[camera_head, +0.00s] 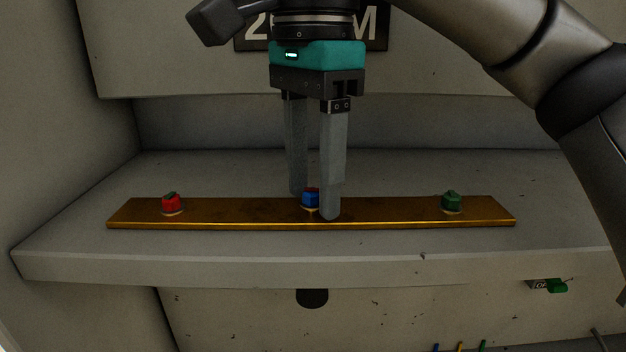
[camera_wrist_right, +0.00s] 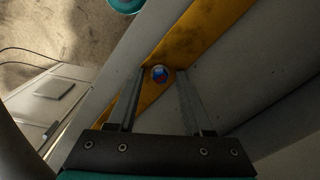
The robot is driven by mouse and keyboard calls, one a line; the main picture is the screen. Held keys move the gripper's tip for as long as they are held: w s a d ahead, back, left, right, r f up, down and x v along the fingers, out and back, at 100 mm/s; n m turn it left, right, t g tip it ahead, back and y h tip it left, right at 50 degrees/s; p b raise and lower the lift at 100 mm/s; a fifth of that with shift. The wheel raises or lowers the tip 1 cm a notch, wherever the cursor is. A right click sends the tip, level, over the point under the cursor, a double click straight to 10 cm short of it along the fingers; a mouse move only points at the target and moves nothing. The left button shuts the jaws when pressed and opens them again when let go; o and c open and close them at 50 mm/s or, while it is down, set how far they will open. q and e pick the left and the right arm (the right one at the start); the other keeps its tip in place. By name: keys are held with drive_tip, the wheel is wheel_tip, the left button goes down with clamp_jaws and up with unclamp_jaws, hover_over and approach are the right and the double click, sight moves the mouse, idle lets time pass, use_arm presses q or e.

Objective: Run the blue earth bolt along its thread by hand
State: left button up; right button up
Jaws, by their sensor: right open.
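In the head view the near finger hides part of the bolt. My left gripper is not in view.
A red bolt (camera_head: 172,203) stands at the left of the bar and a green bolt (camera_head: 452,201) at the right. A sign (camera_head: 375,30) is on the wall behind my gripper. A green switch (camera_head: 556,286) sticks out below the shelf edge. The shelf around the bar is clear.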

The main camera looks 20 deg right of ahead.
clamp_jaws()
idle(0.4)
